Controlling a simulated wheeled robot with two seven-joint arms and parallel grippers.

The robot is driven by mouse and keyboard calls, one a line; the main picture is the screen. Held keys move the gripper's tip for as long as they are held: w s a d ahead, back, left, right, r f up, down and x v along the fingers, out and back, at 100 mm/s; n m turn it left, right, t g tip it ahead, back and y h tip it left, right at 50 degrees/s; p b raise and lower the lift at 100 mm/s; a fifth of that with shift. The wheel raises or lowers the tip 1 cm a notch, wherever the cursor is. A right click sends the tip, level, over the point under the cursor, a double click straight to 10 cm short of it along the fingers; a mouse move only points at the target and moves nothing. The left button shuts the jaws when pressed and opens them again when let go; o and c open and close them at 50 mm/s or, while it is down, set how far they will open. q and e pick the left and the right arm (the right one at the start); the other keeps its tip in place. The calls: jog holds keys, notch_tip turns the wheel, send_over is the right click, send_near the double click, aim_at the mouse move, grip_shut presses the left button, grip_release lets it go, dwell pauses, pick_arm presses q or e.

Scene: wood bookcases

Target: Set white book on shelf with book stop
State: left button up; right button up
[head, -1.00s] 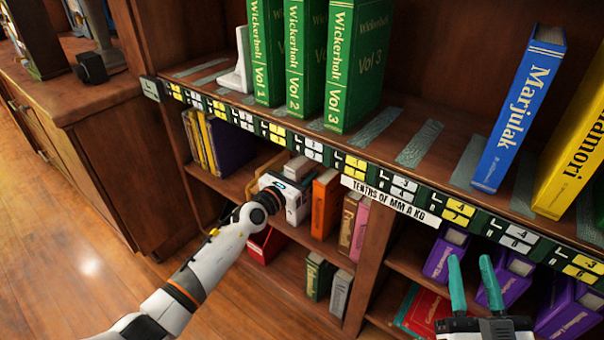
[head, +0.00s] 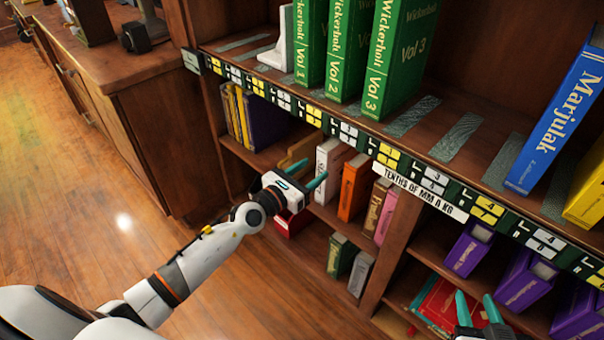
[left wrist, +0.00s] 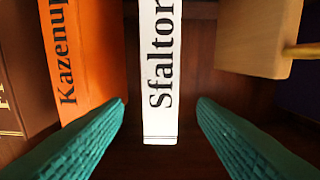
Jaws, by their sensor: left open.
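The white book (head: 330,165) stands upright on a lower shelf of the bookcase. In the left wrist view the white book (left wrist: 160,70) reads "Sfaltor". My left gripper (head: 309,174) is open in front of it. In the left wrist view the fingers (left wrist: 160,110) lie on either side of the book's lower spine, apart from it. A white L-shaped book stop (head: 280,48) stands on the upper shelf (head: 410,118), left of the green Wickerholt volumes. My right gripper (head: 477,308) is open and empty at the lower right.
An orange book (head: 353,187) stands right of the white book. A tan wooden piece (left wrist: 258,35) is on its other side. Green volumes (head: 393,60) and a blue book (head: 560,120) stand on the upper shelf, with free room between them. The shelf's labelled edge (head: 345,132) overhangs the lower books.

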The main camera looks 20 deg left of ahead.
pick_arm(q)
jog(key=s+d+r+m+g+y, duration=0.1)
jog(key=s+d+m, duration=0.2)
jog(key=s+m, duration=0.7)
jog(key=s+d+r+m+g+y, duration=0.1)
jog(key=s+d+m, duration=0.3)
jog(key=s+m, duration=0.7)
jog(key=m+g+y, duration=0.1)
jog(key=m, duration=1.2)
jog(key=shift+d, duration=0.2)
pick_arm(e)
jog(key=shift+s+d+f, duration=0.1)
jog(key=shift+s+f, duration=0.05)
jog(key=shift+f, duration=0.15)
